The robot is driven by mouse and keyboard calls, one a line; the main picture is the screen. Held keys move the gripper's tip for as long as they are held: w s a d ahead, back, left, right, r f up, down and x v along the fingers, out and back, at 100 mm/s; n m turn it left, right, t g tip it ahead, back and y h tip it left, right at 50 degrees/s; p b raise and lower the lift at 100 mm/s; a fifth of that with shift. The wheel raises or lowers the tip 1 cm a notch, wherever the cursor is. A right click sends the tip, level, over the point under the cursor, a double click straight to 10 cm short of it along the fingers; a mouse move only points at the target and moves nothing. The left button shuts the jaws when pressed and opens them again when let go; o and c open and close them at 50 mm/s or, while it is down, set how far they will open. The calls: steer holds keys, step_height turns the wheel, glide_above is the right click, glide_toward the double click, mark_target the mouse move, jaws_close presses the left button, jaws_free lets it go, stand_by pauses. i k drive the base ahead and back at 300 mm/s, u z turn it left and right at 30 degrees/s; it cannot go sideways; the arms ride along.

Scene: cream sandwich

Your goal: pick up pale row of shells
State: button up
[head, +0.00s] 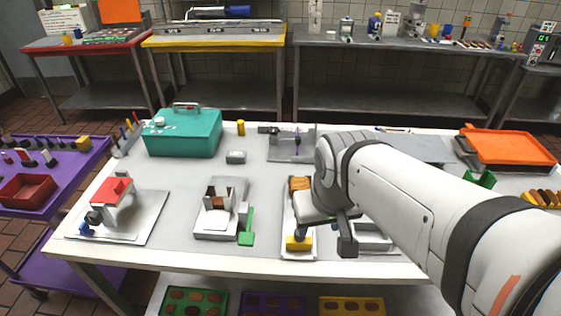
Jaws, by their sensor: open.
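My gripper (328,222) hangs over the front middle of the white table, jaws open. Its wrist and forearm hide part of the table behind it. Below and left of it is a narrow pale fixture (297,252) with a yellow block at its front and an orange-brown piece (300,183) at its back; I cannot tell if the gripper touches it. A row of tan-brown shells (545,197) lies in a yellow tray at the table's right edge, far from the gripper and partly cut off. I cannot tell for sure which shells are the pale row.
A teal box (183,135), a metal stand (220,208) with a green part, and a red-topped press (115,200) stand on the left. An orange tray (500,148) is at the back right. Green, purple and yellow trays (350,306) of shells sit on the lower shelf.

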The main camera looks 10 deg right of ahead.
mark_target(296, 183)
steer(key=z, duration=0.1)
steer(key=k, duration=0.5)
steer(key=u, duration=1.65)
steer(key=k, duration=0.9)
steer(key=z, duration=1.2)
steer(key=i, duration=1.05)
steer(key=z, duration=0.1)
